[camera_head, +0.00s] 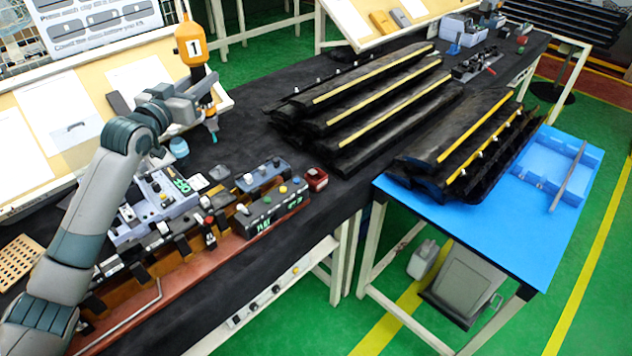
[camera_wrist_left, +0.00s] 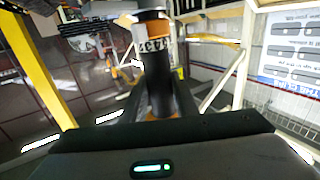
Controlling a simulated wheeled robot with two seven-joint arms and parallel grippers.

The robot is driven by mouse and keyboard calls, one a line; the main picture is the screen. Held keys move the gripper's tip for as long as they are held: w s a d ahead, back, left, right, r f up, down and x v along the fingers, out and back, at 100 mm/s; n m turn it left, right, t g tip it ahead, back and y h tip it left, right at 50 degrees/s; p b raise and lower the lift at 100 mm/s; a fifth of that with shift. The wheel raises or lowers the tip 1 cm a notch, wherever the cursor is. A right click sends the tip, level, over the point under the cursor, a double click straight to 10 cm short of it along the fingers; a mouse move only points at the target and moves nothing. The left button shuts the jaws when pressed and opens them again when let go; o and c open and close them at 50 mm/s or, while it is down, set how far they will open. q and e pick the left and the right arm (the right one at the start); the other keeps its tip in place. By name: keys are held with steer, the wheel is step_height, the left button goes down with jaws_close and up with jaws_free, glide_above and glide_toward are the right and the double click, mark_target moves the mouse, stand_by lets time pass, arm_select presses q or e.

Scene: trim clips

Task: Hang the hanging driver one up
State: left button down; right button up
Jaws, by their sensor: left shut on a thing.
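In the left wrist view the driver (camera_wrist_left: 155,65) shows as a dark cylinder with orange bands, straight ahead of the gripper. My right gripper is not in view.
Below stands a long fixture (camera_head: 265,205) with clips and small parts. Stacked black trim panels (camera_head: 370,100) lie on the dark bench to the right. A blue table (camera_head: 500,235) holds more trim and a blue tray (camera_head: 570,170). Slanted boards (camera_head: 75,115) stand behind the bench.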

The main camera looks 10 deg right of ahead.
arm_select(q)
steer(key=s+a+r, duration=0.2)
steer(key=s+a, duration=0.1)
steer(key=a, duration=0.9)
steer(key=shift+s+a, duration=0.15)
stand_by(0.3)
steer(key=c, duration=1.3)
jaws_free()
steer(key=shift+o, duration=0.6)
steer(key=shift+f, duration=0.1)
steer(key=o, duration=0.8)
steer(key=shift+s+a, duration=0.1)
